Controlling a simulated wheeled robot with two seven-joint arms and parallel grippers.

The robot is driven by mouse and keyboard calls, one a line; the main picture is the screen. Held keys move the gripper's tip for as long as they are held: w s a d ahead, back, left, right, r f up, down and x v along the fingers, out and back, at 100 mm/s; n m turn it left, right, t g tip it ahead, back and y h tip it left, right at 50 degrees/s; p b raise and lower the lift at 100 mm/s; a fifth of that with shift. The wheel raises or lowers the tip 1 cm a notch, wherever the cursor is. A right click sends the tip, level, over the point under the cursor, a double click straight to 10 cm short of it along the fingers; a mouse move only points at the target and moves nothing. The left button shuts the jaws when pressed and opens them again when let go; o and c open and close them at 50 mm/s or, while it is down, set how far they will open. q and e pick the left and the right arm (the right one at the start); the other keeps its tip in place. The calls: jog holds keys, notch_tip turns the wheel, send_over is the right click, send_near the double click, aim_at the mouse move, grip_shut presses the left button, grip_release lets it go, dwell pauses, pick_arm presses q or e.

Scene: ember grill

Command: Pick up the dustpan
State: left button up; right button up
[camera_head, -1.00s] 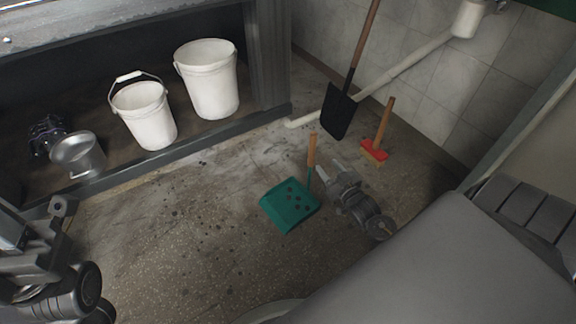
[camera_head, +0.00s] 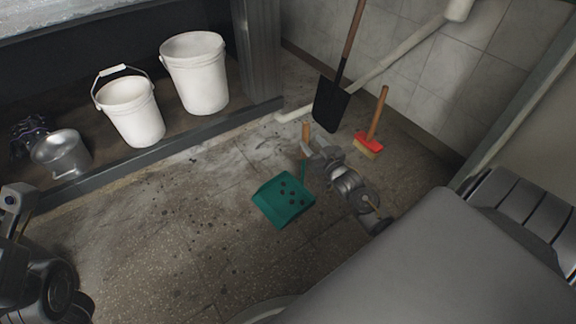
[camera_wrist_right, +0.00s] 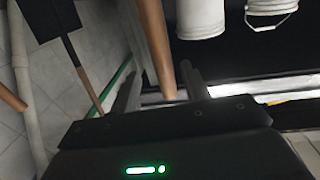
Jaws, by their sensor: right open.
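The teal dustpan (camera_head: 272,207) lies on the floor with several dark lumps in its pan. Its wooden handle (camera_head: 306,131) stands up at the back of the pan. My right gripper (camera_head: 309,153) is open at this handle, with the lower handle partly hidden behind it. In the right wrist view, the wooden handle (camera_wrist_right: 157,45) shows between the two open fingers (camera_wrist_right: 158,88); I cannot tell whether either finger touches it. Parts of my left arm show at the lower left edge, but its gripper is not in view.
A red-headed brush (camera_head: 368,146) and a black shovel (camera_head: 331,105) stand by the tiled wall. Two white buckets (camera_head: 132,112) (camera_head: 195,75) and a metal bucket (camera_head: 62,153) sit on a low ledge. A pipe (camera_head: 400,55) runs along the wall.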

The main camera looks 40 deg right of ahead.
aim_at(307, 140)
jog(key=w, duration=0.1)
jog(key=w+b, duration=0.2)
jog(key=w, duration=0.1)
jog(key=shift+f, duration=0.25)
jog(key=shift+w+d+r, duration=0.1)
jog(key=shift+w+r, duration=0.05)
jog(key=shift+w, duration=0.15)
grip_shut()
jog(key=shift+r, duration=0.15)
